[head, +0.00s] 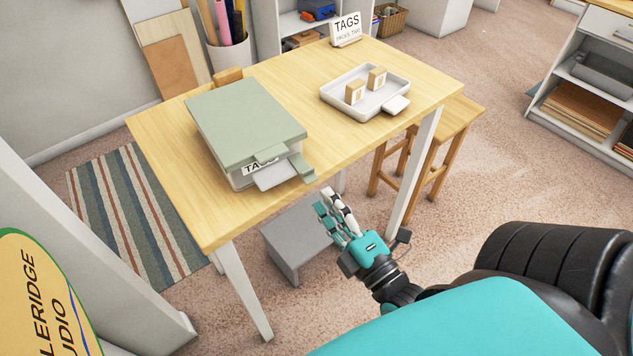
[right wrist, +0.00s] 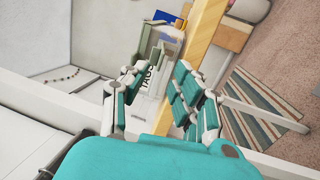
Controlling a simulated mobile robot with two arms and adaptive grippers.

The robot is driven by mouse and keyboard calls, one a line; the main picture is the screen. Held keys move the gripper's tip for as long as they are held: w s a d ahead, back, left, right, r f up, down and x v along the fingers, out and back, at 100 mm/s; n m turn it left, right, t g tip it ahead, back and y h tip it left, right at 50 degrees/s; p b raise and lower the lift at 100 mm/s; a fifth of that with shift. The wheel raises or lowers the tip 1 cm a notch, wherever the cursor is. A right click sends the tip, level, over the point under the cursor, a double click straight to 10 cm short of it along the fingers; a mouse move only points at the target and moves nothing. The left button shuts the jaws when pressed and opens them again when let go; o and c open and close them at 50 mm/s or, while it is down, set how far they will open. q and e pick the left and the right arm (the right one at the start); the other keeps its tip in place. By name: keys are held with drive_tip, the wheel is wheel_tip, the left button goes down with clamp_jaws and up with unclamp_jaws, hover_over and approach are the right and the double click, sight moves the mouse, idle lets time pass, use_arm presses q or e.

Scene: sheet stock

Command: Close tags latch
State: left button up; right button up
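The tags box (head: 238,178) is a whitish box with a flat sage-green lid (head: 245,115), standing on the near left of the wooden table. The lid lies down over the box. A pale latch flap (head: 277,173) juts outward from the front, below a green lid tab (head: 271,153) and beside the TAGS label. My right gripper (head: 332,207), with teal and white fingers, is empty and open, off the table's front edge and apart from the box. In the right wrist view the box (right wrist: 147,82) shows beyond the spread fingers (right wrist: 160,90). My left gripper is not in view.
The wooden table (head: 345,145) has clear surface between the box and a white tray (head: 365,92) with two small tan blocks. A TAGS sign (head: 346,30) stands at the back. A wooden stool (head: 455,120) and a grey step (head: 296,240) are by the table.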

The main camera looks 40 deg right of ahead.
sight(313, 182)
drive_tip(key=shift+w+r, duration=0.2)
drive_tip(key=shift+w, duration=0.95)
drive_tip(key=shift+w+r, duration=0.15)
drive_tip(key=shift+w, duration=0.95)
clamp_jaws()
drive_tip(key=shift+p, duration=0.3)
